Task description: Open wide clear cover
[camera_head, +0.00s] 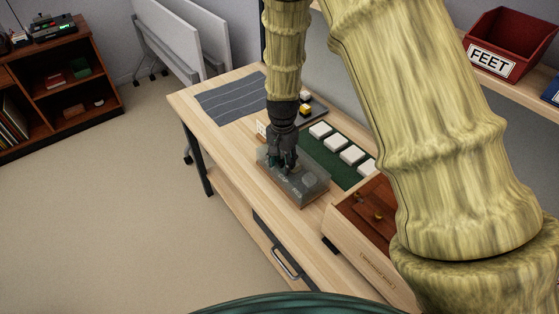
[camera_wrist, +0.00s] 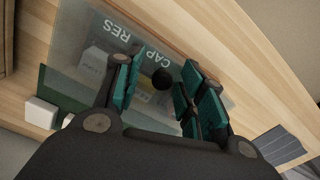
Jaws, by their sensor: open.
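The wide clear cover (camera_head: 311,188) is a see-through lid over a low box on the workbench, in the middle of the head view. In the wrist view the clear cover (camera_wrist: 75,35) shows labels reading RES and CAP through it. A round black knob (camera_wrist: 162,78) sits on it. My gripper (camera_head: 286,167) points down at the cover; its teal fingers also show in the wrist view (camera_wrist: 160,88). They are open, one on each side of the knob, with gaps visible. The head view hides the knob behind the fingers.
A green mat with white blocks (camera_head: 351,155) lies right of the cover. A wooden box (camera_head: 372,262) stands nearer at right. A grey striped mat (camera_head: 230,98) lies at the bench's far left. A red FEET bin (camera_head: 508,45) is on the upper shelf.

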